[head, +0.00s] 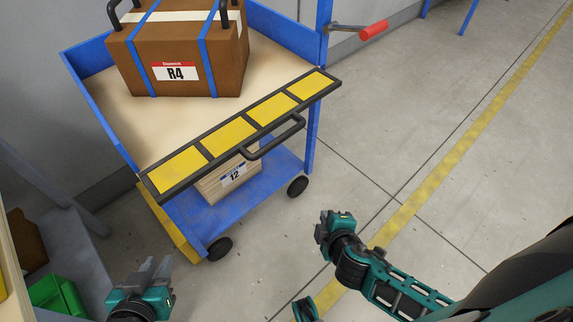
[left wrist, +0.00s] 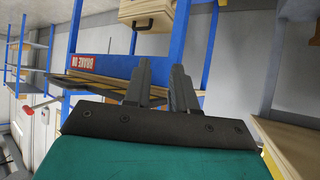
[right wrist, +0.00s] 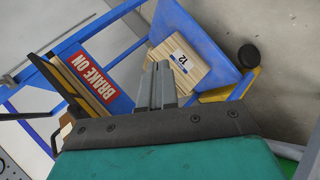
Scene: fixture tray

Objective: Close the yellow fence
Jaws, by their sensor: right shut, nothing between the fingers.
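The yellow fence (head: 237,133) is a dark-framed bar with several yellow panels and a black handle (head: 273,139) on its near side. In the head view it runs across the near edge of the blue cart (head: 310,145), reaching the right post. I cannot tell whether it is latched. My left gripper (head: 152,268) is open and empty, below and in front of the fence's left end. Its two fingers show apart in the left wrist view (left wrist: 160,88). My right gripper (right wrist: 156,84) is shut and empty. In the head view it is right of and below the fence, clear of the handle.
A brown case (head: 185,55) labelled R4 stands on the cart's top deck. A wooden box (head: 228,183) labelled 12 sits on the lower shelf. A red-gripped lever (head: 373,30) sticks out from the right post. A green bin (head: 55,295) is at lower left. The floor at right is clear.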

